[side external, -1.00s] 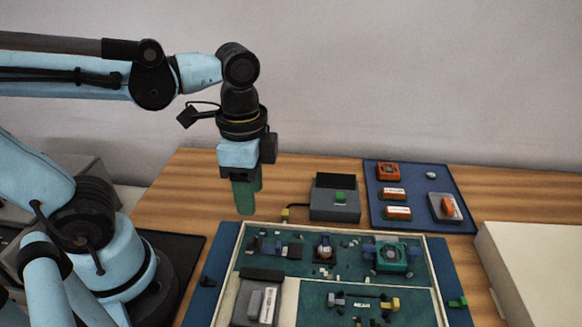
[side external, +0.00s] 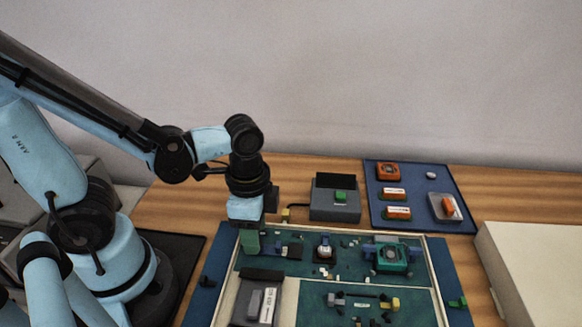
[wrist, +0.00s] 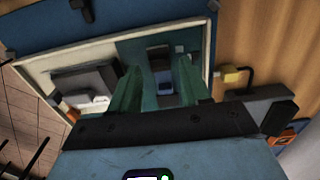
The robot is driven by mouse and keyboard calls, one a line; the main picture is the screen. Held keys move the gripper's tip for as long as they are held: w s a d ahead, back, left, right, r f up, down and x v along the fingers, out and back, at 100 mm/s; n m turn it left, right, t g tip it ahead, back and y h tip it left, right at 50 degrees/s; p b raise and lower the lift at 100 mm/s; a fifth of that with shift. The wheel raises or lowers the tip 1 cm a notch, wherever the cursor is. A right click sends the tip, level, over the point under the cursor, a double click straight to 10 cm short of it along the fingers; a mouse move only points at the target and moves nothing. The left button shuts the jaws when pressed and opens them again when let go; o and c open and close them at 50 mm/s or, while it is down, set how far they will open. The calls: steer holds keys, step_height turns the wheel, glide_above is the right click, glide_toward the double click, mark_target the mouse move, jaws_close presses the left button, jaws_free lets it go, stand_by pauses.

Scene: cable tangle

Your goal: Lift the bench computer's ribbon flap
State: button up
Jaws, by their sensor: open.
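The bench computer is an open tray with a pale rim (side external: 232,275) and green boards (side external: 315,268). My gripper (side external: 251,252) is open, pointing down at the tray's back left corner, low over the board. In the wrist view the green fingers of my gripper (wrist: 156,72) stand apart on either side of a small grey-blue part with a dark band (wrist: 158,62), which may be the ribbon flap. Nothing is held. In the side view a dark part (side external: 294,250) shows just right of the fingers. The fingers partly hide that corner, and I cannot tell whether they touch anything.
A dark grey module (side external: 258,300) sits at the tray's front left. A fan part (side external: 390,257) is at the back right. A grey box with a green button (side external: 335,198) and a yellow plug (side external: 286,214) stand behind the tray. A blue mat (side external: 420,190) holds several loose parts.

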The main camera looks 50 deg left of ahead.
steer(key=shift+f, duration=0.45)
jaws_close()
steer(key=shift+s+a+r+t+h, duration=0.1)
steer(key=shift+s+a+t+h, duration=0.1)
steer(key=shift+t+h, duration=0.35)
steer(key=shift+s+a+r+t+h, duration=0.1)
steer(key=shift+s+a+t+h, duration=0.1)
steer(key=shift+t+h, duration=0.35)
jaws_free()
